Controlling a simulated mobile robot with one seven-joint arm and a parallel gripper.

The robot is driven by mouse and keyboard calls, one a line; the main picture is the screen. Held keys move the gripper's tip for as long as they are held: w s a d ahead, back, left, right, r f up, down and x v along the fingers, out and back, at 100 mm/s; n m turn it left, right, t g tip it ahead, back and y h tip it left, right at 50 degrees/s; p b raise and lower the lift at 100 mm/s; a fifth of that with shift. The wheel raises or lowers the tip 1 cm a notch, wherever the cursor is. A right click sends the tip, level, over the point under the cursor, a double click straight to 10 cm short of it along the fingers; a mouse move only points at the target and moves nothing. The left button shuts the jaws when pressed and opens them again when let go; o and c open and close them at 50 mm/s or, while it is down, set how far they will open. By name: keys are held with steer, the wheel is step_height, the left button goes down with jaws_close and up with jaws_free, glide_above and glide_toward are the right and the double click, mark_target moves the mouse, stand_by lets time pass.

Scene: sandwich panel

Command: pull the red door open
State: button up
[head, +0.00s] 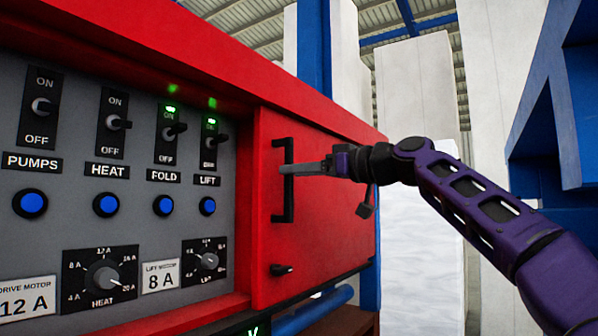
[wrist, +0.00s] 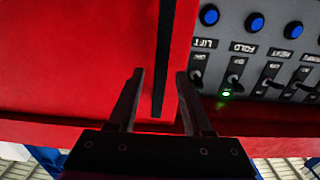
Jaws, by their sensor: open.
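The red door (head: 335,215) is at the right end of the red panel in the head view and looks shut, flush with its frame. It also fills the left of the wrist view (wrist: 70,60). A black upright bar handle (head: 289,205) stands near the door's left edge. My gripper (head: 286,169) is at the handle's middle, reaching in from the right. In the wrist view, my gripper's two fingers (wrist: 160,75) are apart, with the handle (wrist: 162,50) between them. I see gaps beside it, so the fingers are not closed on it.
A small black latch knob (head: 282,270) sits low on the door. Left of the door is a grey control panel (head: 62,160) with switches, blue buttons and dials. Blue shelving (head: 560,120) stands at the right, beyond my arm.

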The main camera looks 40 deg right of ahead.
steer(key=v, duration=0.7)
steer(key=shift+s, duration=0.15)
stand_by(0.3)
